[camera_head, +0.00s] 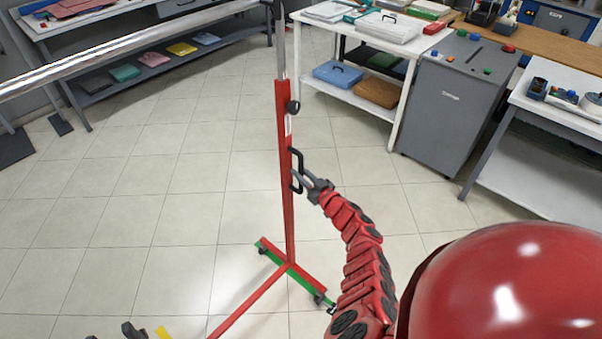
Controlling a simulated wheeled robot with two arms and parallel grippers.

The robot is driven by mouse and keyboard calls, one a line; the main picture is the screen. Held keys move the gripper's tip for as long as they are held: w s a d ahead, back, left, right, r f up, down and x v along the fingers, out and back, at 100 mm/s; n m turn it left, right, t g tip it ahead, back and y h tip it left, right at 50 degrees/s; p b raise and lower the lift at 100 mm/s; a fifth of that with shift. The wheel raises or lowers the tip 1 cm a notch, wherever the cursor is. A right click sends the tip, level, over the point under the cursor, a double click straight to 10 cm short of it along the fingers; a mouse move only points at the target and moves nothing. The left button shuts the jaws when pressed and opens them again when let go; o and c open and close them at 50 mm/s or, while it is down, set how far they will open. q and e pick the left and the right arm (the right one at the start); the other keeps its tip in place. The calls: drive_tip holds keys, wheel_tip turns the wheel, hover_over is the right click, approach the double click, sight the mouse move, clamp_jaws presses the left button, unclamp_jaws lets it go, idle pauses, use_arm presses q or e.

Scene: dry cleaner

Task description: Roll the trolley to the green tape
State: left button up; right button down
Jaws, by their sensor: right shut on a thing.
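The trolley is a red-framed clothes rail with an upright red post (285,190) and a silver top bar that runs out to the left edge. A black handle (297,158) is fixed to the post. My right gripper (299,180) is shut on the lower part of this handle. The post stands on a red foot with small castors, and a red base bar (248,301) runs to the lower left. Green tape (300,281) shows on the floor along and partly under the foot. My left gripper is not in view.
A grey cabinet (458,105) and a white shelf table (350,85) stand at the back right. Another table (560,116) is at the right edge. A long shelf unit (175,62) lines the back left. Tiled floor left of the post is clear. Dark parts and a yellow patch are cut off at bottom left.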

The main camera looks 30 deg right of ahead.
drive_tip(key=c, duration=1.2)
unclamp_jaws()
drive_tip(key=shift+d, duration=0.2)
drive_tip(key=o, duration=0.4)
drive_tip(key=shift+d+f, duration=0.1)
drive_tip(key=shift+o, duration=0.2)
drive_tip(key=s+d, duration=0.2)
drive_tip(key=s, duration=1.5)
drive_tip(key=shift+d+b, duration=0.2)
drive_tip(key=shift+b, duration=0.2)
